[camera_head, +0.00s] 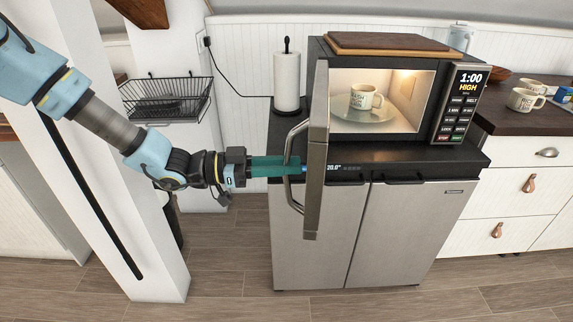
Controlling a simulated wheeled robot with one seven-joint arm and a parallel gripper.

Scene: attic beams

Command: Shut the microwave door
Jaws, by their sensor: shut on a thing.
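The microwave (443,68) stands on a dark counter above a steel cabinet. Its door (318,155) hangs wide open at the left side, swung out toward me and seen almost edge-on. The curved metal door handle (290,190) is on the door's left-hand face. My gripper (290,167) reaches in from the left at the handle's middle and is shut on it. The exact finger contact is hard to make out. Inside the lit microwave, a white mug (366,97) with dark lettering stands on a round plate.
A wooden board (390,42) lies on top of the microwave. A paper towel roll (287,82) stands on the counter behind the door. A white post (160,240) and a wire basket (170,98) are at the left. Mugs (525,97) stand on the right counter.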

